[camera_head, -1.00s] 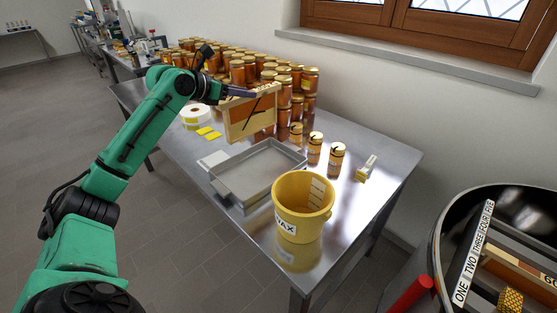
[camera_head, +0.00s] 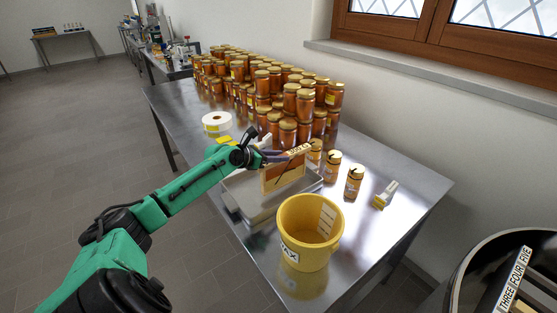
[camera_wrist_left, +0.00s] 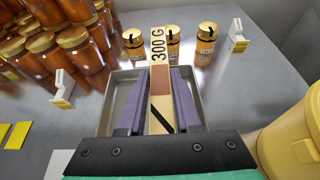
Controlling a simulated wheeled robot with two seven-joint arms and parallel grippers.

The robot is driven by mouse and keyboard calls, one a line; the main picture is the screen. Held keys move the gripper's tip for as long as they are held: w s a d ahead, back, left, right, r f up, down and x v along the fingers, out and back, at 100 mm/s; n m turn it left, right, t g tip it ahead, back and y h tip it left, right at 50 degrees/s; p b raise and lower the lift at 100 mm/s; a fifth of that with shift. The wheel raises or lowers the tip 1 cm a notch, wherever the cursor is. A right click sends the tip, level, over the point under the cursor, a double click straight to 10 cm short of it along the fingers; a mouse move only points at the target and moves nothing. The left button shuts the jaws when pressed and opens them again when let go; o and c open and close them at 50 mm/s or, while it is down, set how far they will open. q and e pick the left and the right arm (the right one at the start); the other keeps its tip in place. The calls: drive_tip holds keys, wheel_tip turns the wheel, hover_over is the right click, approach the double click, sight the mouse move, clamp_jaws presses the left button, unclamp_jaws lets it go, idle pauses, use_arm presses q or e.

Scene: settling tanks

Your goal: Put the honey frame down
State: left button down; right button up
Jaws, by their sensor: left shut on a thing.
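The honey frame (camera_head: 284,176) is a wooden frame with a pale yellow-orange face, upright over the shallow grey metal tray (camera_head: 237,208). My left gripper (camera_head: 279,156) is shut on its top bar. In the left wrist view the frame's top bar (camera_wrist_left: 159,75) shows between the two purple fingers, with a "300 G" label at its far end. The tray's rim (camera_wrist_left: 113,93) shows on both sides of it there. I cannot tell whether the frame's lower edge touches the tray floor. My right gripper is not in view.
A yellow wax bucket (camera_head: 309,235) stands close in front of the tray. Several honey jars (camera_head: 290,100) are stacked behind, with single jars (camera_head: 354,181) to the right. A dark drum (camera_head: 480,265) stands at lower right.

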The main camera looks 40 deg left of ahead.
use_arm(q)
drive_tip(key=shift+s+f, duration=0.1)
drive_tip(key=shift+f, duration=0.5)
drive_tip(key=shift+a+f, duration=0.1)
drive_tip(key=c, duration=0.8)
unclamp_jaws()
drive_tip(key=shift+o, duration=1)
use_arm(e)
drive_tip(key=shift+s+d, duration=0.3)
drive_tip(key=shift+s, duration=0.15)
use_arm(q)
drive_tip(key=shift+s, duration=0.1)
